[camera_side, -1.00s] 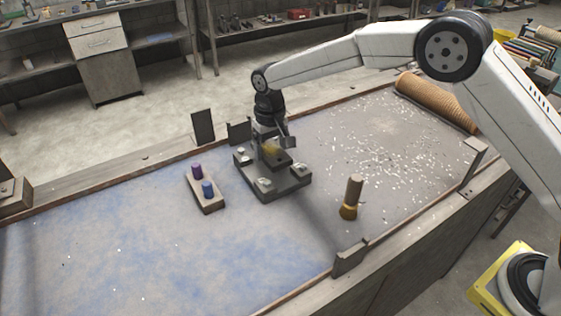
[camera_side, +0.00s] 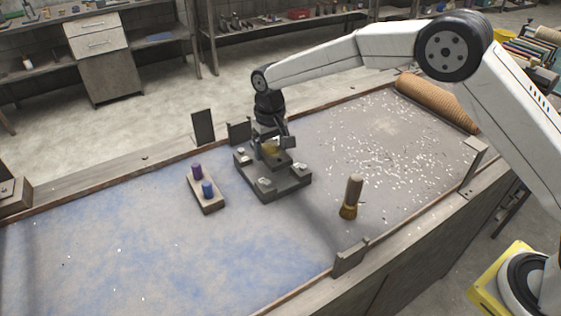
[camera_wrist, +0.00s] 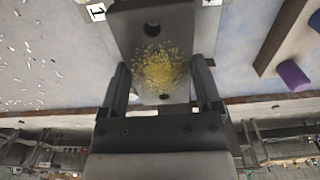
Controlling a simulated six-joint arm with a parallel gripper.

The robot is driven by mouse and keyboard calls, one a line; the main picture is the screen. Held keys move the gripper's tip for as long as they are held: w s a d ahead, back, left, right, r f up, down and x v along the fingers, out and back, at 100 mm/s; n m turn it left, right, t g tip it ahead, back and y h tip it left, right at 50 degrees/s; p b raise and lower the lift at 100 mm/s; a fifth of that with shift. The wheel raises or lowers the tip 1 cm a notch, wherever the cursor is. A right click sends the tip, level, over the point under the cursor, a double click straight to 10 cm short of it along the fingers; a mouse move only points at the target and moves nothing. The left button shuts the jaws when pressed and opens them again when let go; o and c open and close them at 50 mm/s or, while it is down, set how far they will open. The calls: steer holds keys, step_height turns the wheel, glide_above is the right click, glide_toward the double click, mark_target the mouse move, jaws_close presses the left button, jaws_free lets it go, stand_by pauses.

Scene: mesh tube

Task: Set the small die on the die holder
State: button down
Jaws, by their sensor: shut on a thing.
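The small die (camera_wrist: 185,25) is a dark grey block with a speckled yellow patch and two round holes on the face that shows in the wrist view. My gripper (camera_wrist: 160,78) is shut on it, one finger on each side. In the side view my gripper (camera_side: 272,142) is low over the die holder (camera_side: 285,187), a dark grey base with pale tags near its corners. The die (camera_side: 281,159) is over the middle of the holder. My fingers partly hide it, and I cannot tell whether it touches the holder.
A wooden block with a purple peg (camera_side: 196,171) and a blue peg (camera_side: 208,189) lies left of the holder. A brush (camera_side: 352,194) stands to the right. Upright dark plates (camera_side: 203,127) stand at the back edge. A ribbed roll (camera_side: 435,101) lies far right. The front left table is clear.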

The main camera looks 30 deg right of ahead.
steer(key=shift+f, duration=1.7)
stand_by(2.9)
jaws_free()
steer(key=shift+f, duration=0.15)
step_height(320, 180, up, 7)
steer(key=shift+r, duration=0.55)
steer(key=shift+d, duration=0.1)
